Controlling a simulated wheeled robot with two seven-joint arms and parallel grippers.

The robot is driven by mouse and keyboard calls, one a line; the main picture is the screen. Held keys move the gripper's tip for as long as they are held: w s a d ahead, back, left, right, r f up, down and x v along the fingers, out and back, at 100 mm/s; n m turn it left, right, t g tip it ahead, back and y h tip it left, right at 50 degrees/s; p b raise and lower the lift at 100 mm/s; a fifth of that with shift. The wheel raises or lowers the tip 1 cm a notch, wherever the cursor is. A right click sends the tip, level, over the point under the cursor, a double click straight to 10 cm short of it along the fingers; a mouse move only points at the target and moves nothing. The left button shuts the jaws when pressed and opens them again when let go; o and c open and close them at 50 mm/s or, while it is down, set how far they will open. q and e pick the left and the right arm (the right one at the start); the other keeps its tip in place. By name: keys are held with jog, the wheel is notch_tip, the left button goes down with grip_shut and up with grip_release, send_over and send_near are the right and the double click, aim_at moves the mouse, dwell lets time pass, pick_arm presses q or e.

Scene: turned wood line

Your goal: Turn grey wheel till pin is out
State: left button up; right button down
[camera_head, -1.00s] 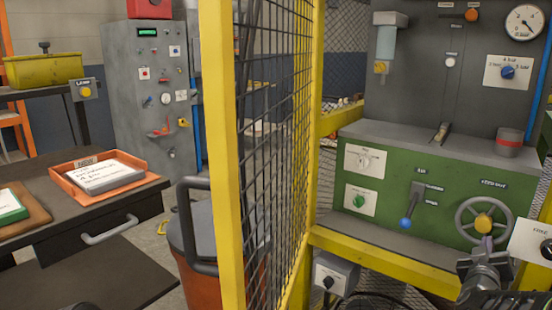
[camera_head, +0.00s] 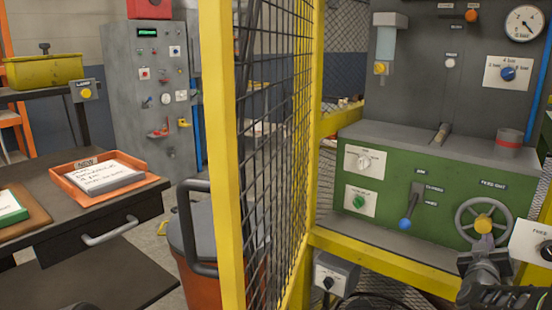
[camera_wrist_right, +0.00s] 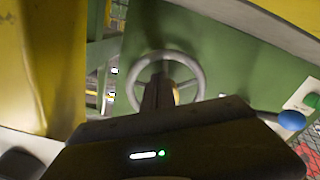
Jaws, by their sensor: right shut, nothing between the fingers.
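The grey wheel (camera_head: 462,217), with a yellow hub (camera_head: 483,223), is upright on the front of the green machine (camera_head: 400,160) at the right. My right gripper (camera_head: 484,241) is shut and empty, its tips right at the lower side of the hub; I cannot tell whether they touch. In the right wrist view the wheel's rim (camera_wrist_right: 200,78) circles behind my shut fingers (camera_wrist_right: 157,95), which hide most of the hub. A short rod (camera_head: 441,133) lies on top of the machine; I cannot tell whether it is the pin. My left gripper is out of view.
A lever with a blue knob (camera_head: 405,224) is left of the wheel. A control box (camera_head: 532,241) is close on its right. A yellow rail (camera_head: 380,262) runs below. A yellow-framed mesh fence (camera_head: 222,150) stands left of the machine.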

jog(key=shift+w+a+r, duration=0.1)
jog(key=shift+w+a, duration=0.15)
jog(key=shift+a, duration=0.05)
dwell(0.4)
jog(key=shift+s+d+f+b, duration=0.15)
jog(key=shift+f+b, duration=0.25)
jog(key=v, duration=0.6)
dwell(0.5)
jog(key=shift+s, duration=0.1)
